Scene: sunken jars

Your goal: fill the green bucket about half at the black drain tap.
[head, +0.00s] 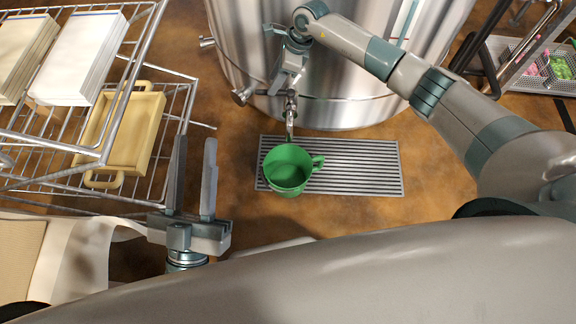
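The green bucket (288,178) stands upright on the grey slatted grate, its handle toward the right. Its inside looks plain green, and I cannot make out a liquid level. A tap with a dark spout (290,130) comes from the steel vat just above the bucket's far rim. I cannot tell whether liquid runs from it. My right gripper (280,90) reaches down from above at the tap, and its fingers are too small and overlapped to read. My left gripper (196,142) is open and empty, left of the bucket and apart from it.
The steel vat (340,70) stands behind the grate (360,168), with another fitting (242,96) left of the tap. A wire rack (185,100) at the left holds a yellow tray (148,125) and white stacks (85,55). The grate's right part is clear.

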